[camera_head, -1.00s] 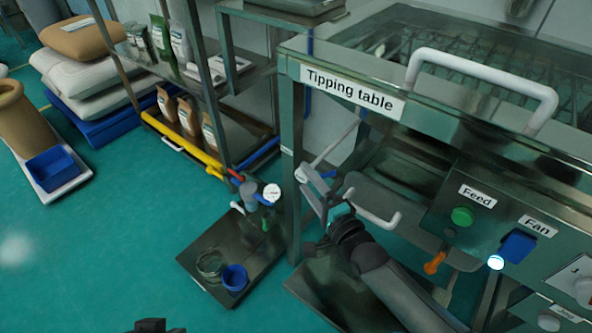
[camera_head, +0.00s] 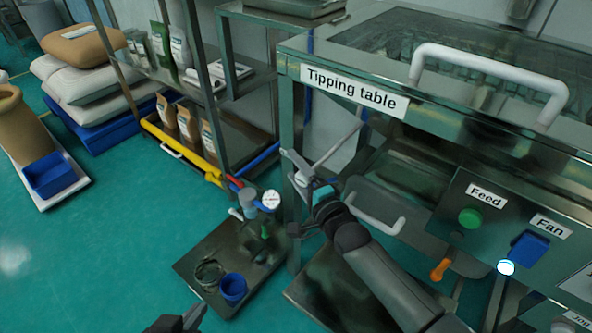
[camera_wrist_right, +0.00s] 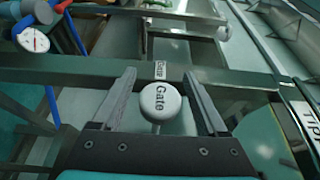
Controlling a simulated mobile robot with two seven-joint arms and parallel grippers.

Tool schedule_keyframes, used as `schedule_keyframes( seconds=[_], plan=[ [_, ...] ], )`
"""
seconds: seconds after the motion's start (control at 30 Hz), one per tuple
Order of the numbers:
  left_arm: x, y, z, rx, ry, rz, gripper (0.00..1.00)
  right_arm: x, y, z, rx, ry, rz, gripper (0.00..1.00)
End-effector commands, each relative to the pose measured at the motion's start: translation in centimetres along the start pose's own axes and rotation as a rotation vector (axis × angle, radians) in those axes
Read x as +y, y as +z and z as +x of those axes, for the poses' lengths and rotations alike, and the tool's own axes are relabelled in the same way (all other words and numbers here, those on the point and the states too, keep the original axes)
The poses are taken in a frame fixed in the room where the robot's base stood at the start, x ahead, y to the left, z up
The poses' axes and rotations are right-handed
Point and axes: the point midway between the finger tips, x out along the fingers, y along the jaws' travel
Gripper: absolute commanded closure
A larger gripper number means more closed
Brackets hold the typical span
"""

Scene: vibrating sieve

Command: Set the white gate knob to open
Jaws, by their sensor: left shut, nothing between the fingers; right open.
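The white gate knob (camera_wrist_right: 160,102) is round, marked "Gate", and shows between my right gripper's fingers in the right wrist view. It also shows as a small white disc between the fingers in the head view (camera_head: 300,180). My right gripper (camera_wrist_right: 160,78) is open, with one finger on each side of the knob and a visible gap to each. A small label (camera_wrist_right: 160,70) sits just beyond the knob on the metal frame; I cannot read it surely. My left gripper (camera_head: 184,320) is shut and empty at the bottom edge of the head view, partly cut off.
The tipping table (camera_head: 350,92) rises behind my right arm, with a white handle (camera_head: 490,68). The feed button (camera_head: 471,218), blue fan switch (camera_head: 529,247) and an orange handle (camera_head: 440,269) are to the right. A dark platform (camera_head: 215,250) with a blue cup (camera_head: 233,287) stands left.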

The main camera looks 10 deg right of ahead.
Motion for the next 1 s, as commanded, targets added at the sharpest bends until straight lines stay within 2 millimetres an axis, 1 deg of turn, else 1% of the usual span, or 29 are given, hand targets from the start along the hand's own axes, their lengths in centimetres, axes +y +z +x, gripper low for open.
schedule_keyframes(
  seconds=[0.17, 0.83, 1.0],
  plan=[
    [0.01, 0.02, 0.0, -0.001, 0.0, 0.0, 1.0, 0.0, 0.0, 0.0, 0.0, 0.0, 0.0, 0.25],
    [0.0, 0.04, -0.01, -0.002, 0.0, 0.0, 1.0, 0.01, -0.02, -0.02, 0.0, 0.0, -0.001, 1.0],
    [0.0, 0.05, -0.01, -0.003, 0.0, 0.0, 1.0, 0.01, -0.02, -0.03, 0.0, 0.0, -0.001, 1.0]
  ],
)
